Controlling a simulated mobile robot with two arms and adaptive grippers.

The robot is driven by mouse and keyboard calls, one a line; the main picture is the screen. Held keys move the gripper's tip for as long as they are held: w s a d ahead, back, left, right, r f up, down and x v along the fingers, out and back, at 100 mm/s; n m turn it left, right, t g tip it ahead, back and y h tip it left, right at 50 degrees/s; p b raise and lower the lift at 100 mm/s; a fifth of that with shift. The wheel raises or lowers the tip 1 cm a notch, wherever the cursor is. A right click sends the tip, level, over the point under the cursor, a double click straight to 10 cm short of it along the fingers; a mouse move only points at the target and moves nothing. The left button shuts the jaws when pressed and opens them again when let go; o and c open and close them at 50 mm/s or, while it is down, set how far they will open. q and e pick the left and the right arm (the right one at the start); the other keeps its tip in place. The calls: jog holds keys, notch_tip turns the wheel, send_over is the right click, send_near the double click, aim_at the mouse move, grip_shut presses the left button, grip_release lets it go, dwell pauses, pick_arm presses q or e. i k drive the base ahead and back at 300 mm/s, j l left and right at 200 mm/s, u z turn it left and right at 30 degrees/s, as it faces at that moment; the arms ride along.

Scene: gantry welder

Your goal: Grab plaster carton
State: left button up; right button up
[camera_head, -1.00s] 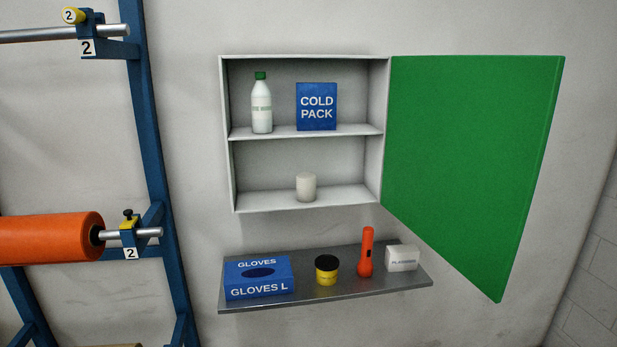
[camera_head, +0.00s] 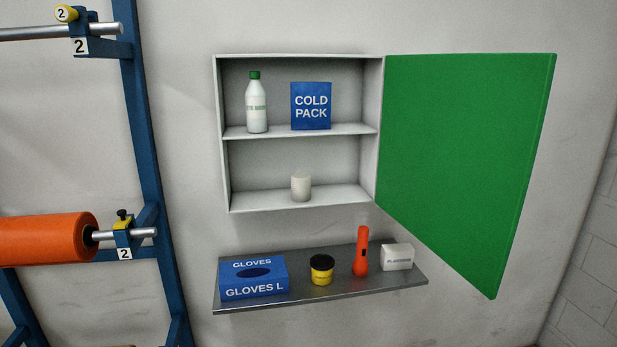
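Neither of my grippers shows in the head view.
The cabinet (camera_head: 222,170) holds a white bottle (camera_head: 256,106), a cold pack box (camera_head: 311,106) and a white roll (camera_head: 301,188). Its green door (camera_head: 460,160) hangs open above and right of the carton. A gloves box (camera_head: 253,278) and a yellow jar (camera_head: 321,270) share the shelf. A blue rack (camera_head: 143,130) stands left.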

aim_at(400, 256)
jog(key=i+l+u, duration=0.15)
jog(key=l, duration=0.25)
jog(key=i+l+u, duration=0.15)
jog(key=l, duration=0.3)
jog(key=i+l+u, duration=0.1)
jog(key=i+l, duration=0.15)
jog(key=l, duration=0.2)
jog(key=i+l+u, duration=0.15)
jog(key=l, duration=0.3)
jog(key=i+l+u, duration=0.15)
jog(key=l, duration=0.3)
jog(key=l+u, duration=0.15)
jog(key=l, duration=0.35)
jog(key=k+l+u, duration=0.1)
jog(key=l+u, duration=0.25)
jog(key=k+l+u, duration=0.15)
jog(key=l+u, duration=0.25)
jog(key=k+l+u, duration=0.2)
jog(key=l+u, duration=0.15)
jog(key=l, duration=0.15)
